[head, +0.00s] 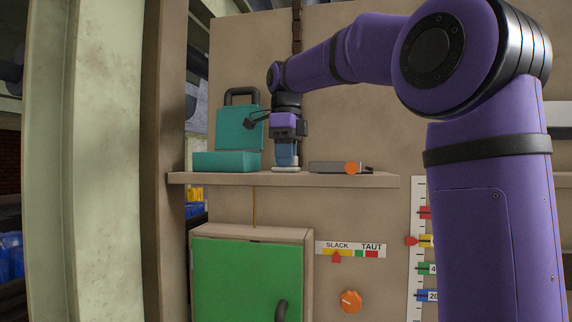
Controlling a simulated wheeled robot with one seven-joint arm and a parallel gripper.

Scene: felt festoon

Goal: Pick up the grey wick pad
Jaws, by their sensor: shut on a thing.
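The grey wick pad (286,169) looks like a small, flat, pale grey piece at shelf height, right under the hand. My gripper (286,160) points straight down over the shelf with its blue fingers shut on the pad. The fingers hide part of it. I cannot tell whether the pad still touches the shelf board.
The wooden shelf (225,179) carries an open teal case (225,162) close left of my gripper and a flat grey tool with an orange knob (352,168) close right. Below are a green-doored cabinet (235,280), a SLACK/TAUT gauge (350,249) and an orange dial (350,301).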

